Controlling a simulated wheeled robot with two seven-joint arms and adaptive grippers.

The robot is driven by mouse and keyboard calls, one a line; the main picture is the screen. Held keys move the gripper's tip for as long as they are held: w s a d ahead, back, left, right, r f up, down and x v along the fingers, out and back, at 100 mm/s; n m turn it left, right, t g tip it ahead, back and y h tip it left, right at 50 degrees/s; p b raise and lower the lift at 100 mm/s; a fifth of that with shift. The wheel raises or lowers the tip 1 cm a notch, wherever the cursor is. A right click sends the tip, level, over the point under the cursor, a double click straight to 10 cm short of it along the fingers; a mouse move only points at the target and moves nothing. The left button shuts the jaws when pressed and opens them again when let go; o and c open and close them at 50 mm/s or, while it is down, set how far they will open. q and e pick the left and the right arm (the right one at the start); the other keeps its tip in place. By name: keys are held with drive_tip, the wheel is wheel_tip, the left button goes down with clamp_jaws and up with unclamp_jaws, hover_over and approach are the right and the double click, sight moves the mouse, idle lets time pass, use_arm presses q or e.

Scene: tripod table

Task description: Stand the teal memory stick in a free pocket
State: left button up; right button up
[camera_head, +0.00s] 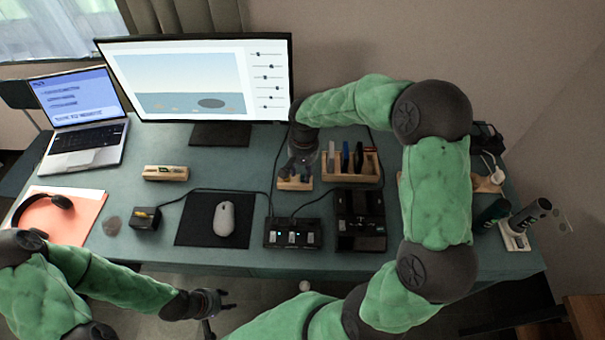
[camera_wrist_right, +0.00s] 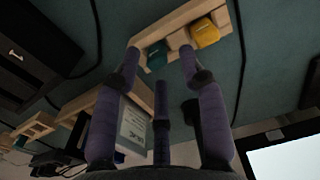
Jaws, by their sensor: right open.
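A teal memory stick (camera_wrist_right: 156,54) stands in a small wooden block (camera_wrist_right: 180,28) in the right wrist view, next to a yellow stick (camera_wrist_right: 204,33). The block also shows in the head view (camera_head: 287,185), below my right gripper. My right gripper (camera_wrist_right: 160,72) is open and empty; its fingertips are close to the teal stick, and I cannot tell whether they touch it. In the head view the gripper (camera_head: 298,172) hides most of the sticks. My left gripper (camera_head: 220,308) is open and empty, in front of the table's front edge.
A wider wooden rack (camera_head: 367,180) with several upright items stands just right of the block. A black box (camera_head: 292,234) with lights and a black dock (camera_head: 360,222) lie in front. Another wooden holder (camera_head: 165,173), a mouse (camera_head: 223,218) and a monitor (camera_head: 190,82) are leftward.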

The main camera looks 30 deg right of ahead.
sight(303, 175)
wheel_tip(303, 175, up, 10)
drive_tip(key=shift+f, duration=0.2)
idle(0.6)
